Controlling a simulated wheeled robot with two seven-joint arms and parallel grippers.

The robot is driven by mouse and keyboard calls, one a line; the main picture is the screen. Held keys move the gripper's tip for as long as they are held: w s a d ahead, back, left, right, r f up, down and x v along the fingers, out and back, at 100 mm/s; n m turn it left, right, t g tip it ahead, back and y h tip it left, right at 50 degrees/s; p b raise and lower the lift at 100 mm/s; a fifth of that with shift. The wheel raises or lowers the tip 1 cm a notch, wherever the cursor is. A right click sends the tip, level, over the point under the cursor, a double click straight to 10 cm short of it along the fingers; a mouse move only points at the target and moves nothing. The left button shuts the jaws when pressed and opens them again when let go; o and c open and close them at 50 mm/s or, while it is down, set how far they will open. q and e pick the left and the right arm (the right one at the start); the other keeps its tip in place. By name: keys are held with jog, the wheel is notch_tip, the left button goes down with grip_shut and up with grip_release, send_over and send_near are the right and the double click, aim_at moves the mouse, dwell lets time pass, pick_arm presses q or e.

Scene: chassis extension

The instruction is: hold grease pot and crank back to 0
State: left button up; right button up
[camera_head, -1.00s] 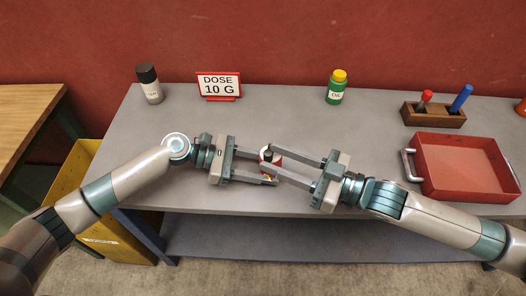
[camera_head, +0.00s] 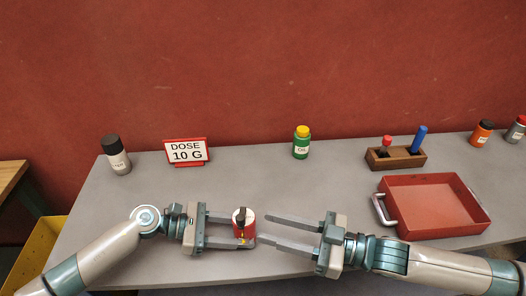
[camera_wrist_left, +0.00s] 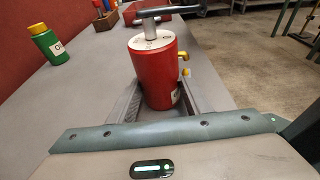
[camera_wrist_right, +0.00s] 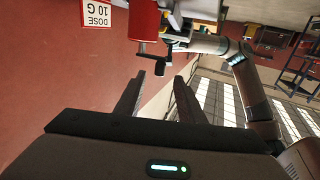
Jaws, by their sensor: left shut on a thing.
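The red grease pot (camera_head: 246,230) stands upright at the table's front, with a white marked top. In the left wrist view the pot (camera_wrist_left: 158,80) shows a dark crank (camera_wrist_left: 172,11) on a grey post and yellow fittings on its side. My left gripper (camera_head: 246,231) is shut on the pot's body from the left. My right gripper (camera_head: 263,228) is open and empty, its fingertips just right of the pot and apart from it. The right wrist view shows the pot (camera_wrist_right: 143,20) and crank beyond the open fingers. The dial reading is too small to tell.
A "DOSE 10 G" sign (camera_head: 187,151), a black-capped bottle (camera_head: 115,156) and a green oil bottle (camera_head: 301,146) stand behind. A wooden holder (camera_head: 395,158) and a red tray (camera_head: 437,208) are at the right. The table's middle is clear.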

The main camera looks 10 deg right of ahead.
jog(key=shift+r, duration=0.1)
jog(key=shift+r, duration=2.9)
pick_arm(q)
jog(key=o, duration=0.9)
jog(key=shift+c, duration=0.2)
jog(key=v, duration=1.2)
jog(key=shift+r, duration=0.1)
